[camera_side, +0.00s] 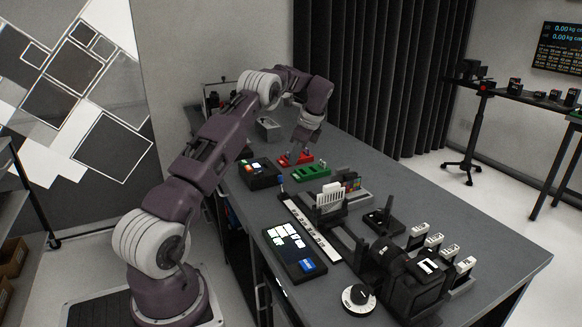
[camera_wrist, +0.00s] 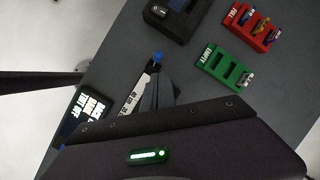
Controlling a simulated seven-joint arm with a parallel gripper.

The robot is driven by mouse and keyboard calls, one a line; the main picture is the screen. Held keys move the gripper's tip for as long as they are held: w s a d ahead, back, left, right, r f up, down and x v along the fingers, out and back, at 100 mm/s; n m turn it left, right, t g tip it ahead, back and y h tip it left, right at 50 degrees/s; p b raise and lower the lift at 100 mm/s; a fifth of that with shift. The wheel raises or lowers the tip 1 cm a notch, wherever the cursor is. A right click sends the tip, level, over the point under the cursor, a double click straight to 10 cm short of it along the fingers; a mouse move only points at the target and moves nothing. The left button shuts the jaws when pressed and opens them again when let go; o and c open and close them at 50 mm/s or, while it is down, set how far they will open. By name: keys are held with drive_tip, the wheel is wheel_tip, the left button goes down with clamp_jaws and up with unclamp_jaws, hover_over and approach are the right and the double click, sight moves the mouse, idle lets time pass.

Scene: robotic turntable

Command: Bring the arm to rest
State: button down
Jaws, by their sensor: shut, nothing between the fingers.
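My arm reaches from its base at the left of the side view over the table, bent downward at its end. My gripper (camera_side: 302,150) hangs at the end of the arm, pointing down, and overlaps the red rack (camera_side: 297,160) in that view. Its height above the table is hard to tell. The gripper is shut and holds nothing. In the wrist view the red rack (camera_wrist: 247,27) holds several small items. The green rack (camera_wrist: 215,64) beside it has an item at its right end.
A black box (camera_side: 259,172) stands left of the racks. Bare grey tabletop (camera_side: 480,250) lies at the right.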

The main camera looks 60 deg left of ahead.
drive_tip(key=shift+v, duration=1)
drive_tip(key=s+d+r+n+t+h, duration=0.1)
drive_tip(key=s+d+r+n+t, duration=0.15)
drive_tip(key=d+r, duration=0.7)
drive_tip(key=s+d+r+n+t, duration=0.1)
drive_tip(key=s+d+r+t, duration=0.15)
drive_tip(key=d+r, duration=0.75)
drive_tip(key=s+d+f+n+h, duration=0.1)
drive_tip(key=s+d+n, duration=0.2)
drive_tip(key=s+d, duration=0.85)
drive_tip(key=s+d+f+n+t+h, duration=0.1)
drive_tip(key=s+d+f+n+t, duration=0.1)
drive_tip(key=s+d+f, duration=0.3)
drive_tip(key=s+d, duration=0.4)
drive_tip(key=s, duration=0.2)
drive_tip(key=shift+f+t+h, duration=0.3)
drive_tip(key=shift+f+h, duration=0.05)
drive_tip(key=shift+h, duration=0.05)
